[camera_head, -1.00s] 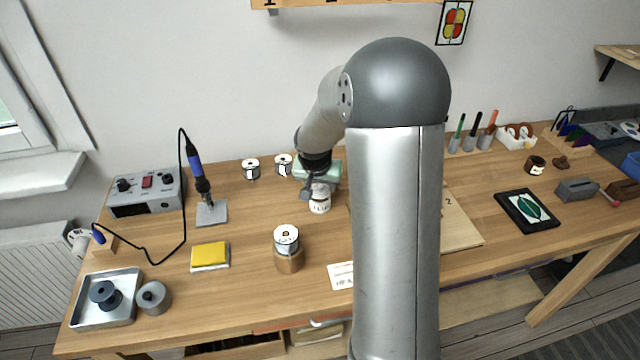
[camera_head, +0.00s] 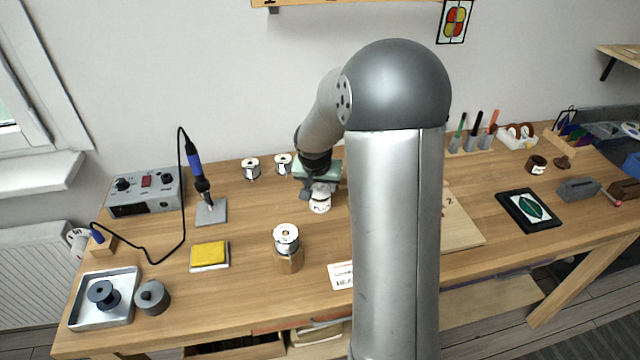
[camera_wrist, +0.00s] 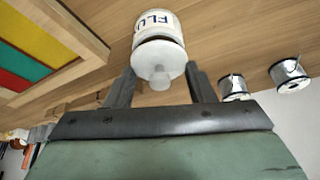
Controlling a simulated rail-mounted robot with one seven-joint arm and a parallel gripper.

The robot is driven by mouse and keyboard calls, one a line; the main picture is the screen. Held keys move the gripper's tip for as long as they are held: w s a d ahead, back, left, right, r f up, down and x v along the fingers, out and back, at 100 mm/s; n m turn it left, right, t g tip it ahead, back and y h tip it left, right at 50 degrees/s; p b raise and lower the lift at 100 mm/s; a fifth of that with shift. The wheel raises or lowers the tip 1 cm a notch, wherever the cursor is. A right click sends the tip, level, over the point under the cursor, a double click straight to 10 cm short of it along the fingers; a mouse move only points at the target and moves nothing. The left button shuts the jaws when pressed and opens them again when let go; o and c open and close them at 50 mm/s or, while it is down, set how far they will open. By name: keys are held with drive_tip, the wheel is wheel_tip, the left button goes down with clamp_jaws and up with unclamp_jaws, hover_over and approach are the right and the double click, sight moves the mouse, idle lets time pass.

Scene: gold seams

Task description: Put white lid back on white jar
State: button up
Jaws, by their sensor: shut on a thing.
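The white jar (camera_head: 320,206) with a dark-lettered label stands upright on the wooden bench, below my gripper (camera_head: 312,193). In the wrist view the jar (camera_wrist: 158,20) shows its "FLU" lettering at the top middle. The white lid (camera_wrist: 160,56), a round disc with a small knob, sits between the fingertips of my gripper (camera_wrist: 160,72), which is shut on its rim. The lid lines up with the jar's mouth. I cannot tell whether it is fully seated or a hair above. In the head view my gripper mostly hides the lid.
Two spools (camera_head: 251,168) stand behind, left of my gripper. A soldering iron (camera_head: 203,180), yellow sponge (camera_head: 209,255) and metal tray (camera_head: 105,318) lie left. A wooden board (camera_head: 460,226) lies right.

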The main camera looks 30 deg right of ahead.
drive_tip(key=shift+f+b, duration=0.5)
drive_tip(key=shift+s+f+b, duration=0.1)
drive_tip(key=shift+f+b, duration=0.05)
drive_tip(key=shift+b, duration=0.4)
idle(1.4)
drive_tip(key=o, duration=1.5)
drive_tip(key=shift+r+p, duration=2.15)
drive_tip(key=shift+r, duration=1.5)
